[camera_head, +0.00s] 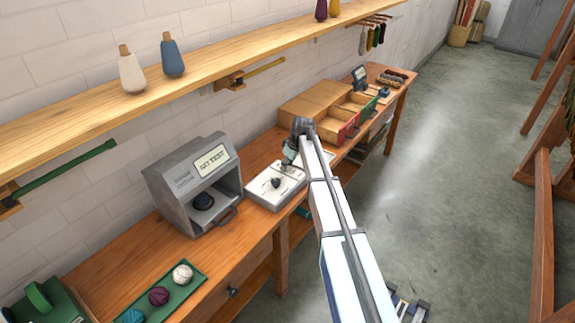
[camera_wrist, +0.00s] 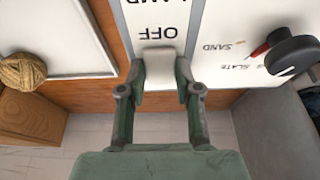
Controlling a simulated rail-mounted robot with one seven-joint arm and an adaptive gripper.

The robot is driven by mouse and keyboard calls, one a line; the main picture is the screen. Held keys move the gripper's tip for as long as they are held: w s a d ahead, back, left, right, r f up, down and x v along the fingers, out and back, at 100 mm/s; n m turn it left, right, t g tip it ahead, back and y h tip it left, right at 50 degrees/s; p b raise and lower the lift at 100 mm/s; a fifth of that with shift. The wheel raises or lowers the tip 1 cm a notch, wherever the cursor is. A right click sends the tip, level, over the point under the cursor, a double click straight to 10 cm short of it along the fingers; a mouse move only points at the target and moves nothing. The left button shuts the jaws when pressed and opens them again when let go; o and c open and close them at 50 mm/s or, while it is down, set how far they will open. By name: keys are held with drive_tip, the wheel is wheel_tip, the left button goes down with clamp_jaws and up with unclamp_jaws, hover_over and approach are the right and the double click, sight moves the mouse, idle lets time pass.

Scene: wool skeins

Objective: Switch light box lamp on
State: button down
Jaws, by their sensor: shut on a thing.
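In the wrist view, a pale switch knob (camera_wrist: 160,66) sits on a narrow white strip, beside the printed word OFF, which appears upside down; LAMP is partly cut off above it. My gripper (camera_wrist: 160,90) has one finger on each side of the knob and is shut on it. A blank white panel (camera_wrist: 65,35) lies left of the strip and may be the light box. In the head view, my gripper (camera_head: 290,158) is at the bench, above the far part of a white panel with a dark knob (camera_head: 276,183); its fingertips are too small to make out.
The wrist view shows a black knob (camera_wrist: 292,52) with a red pointer at right and a wool ball (camera_wrist: 22,70) at left. In the head view, a grey cabinet (camera_head: 170,178) stands left of my gripper and wooden drawers (camera_head: 310,103) stand behind it. A shelf (camera_head: 220,62) runs above the bench.

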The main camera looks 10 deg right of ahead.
drive_tip(key=shift+w+a+g+h, duration=0.15)
drive_tip(key=shift+w+g+h, duration=0.1)
drive_tip(key=shift+g+h, duration=0.35)
drive_tip(key=shift+w+a+g+h, duration=0.15)
drive_tip(key=shift+w+g+h, duration=0.1)
drive_tip(key=shift+g+h, duration=0.3)
drive_tip(key=shift+s+g+h+p, duration=0.2)
drive_tip(key=shift+g+h+p, duration=0.15)
drive_tip(key=shift+g, duration=0.1)
drive_tip(key=c, duration=0.8)
unclamp_jaws()
wheel_tip(320, 180, up, 12)
drive_tip(key=shift+w+a, duration=0.2)
